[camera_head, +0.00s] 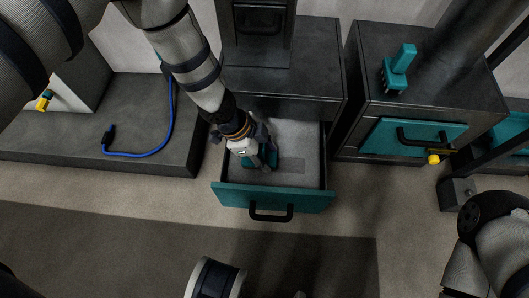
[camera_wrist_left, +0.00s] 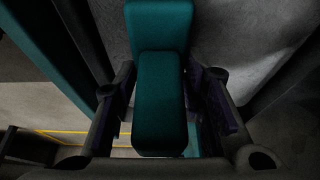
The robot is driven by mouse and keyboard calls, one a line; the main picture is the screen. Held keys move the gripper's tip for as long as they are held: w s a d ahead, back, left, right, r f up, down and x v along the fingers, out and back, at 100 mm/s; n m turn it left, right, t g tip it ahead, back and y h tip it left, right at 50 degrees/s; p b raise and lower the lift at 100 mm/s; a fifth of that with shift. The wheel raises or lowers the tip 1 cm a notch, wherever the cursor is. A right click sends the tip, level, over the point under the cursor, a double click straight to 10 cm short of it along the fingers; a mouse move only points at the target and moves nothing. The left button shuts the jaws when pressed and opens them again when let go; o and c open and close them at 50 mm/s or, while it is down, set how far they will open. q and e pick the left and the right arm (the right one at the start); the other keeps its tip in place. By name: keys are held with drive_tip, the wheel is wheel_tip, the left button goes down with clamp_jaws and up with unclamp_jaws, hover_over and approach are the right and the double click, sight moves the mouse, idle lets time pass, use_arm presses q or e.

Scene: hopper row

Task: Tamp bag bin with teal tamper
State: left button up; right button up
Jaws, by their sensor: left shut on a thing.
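The bag bin (camera_head: 272,198) is a pulled-out drawer with a teal front and a black handle, below the middle hopper. Its inside has a grey surface with a faint rectangular mark. My left gripper (camera_head: 257,158) reaches down into the bin and is shut on a teal tamper (camera_head: 271,157). In the left wrist view the tamper (camera_wrist_left: 160,105) shows as a teal block between the two fingers. I cannot tell whether its underside touches the grey fill. My right arm shows at the lower right, but its gripper is out of view.
Another teal tool (camera_head: 400,66) stands on top of the right-hand cabinet. A blue hose (camera_head: 150,153) lies on the dark ledge at left. The floor before the bin is open.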

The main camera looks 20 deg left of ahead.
use_arm(q)
drive_tip(key=shift+r+p, duration=1.4)
drive_tip(key=shift+r, duration=2.1)
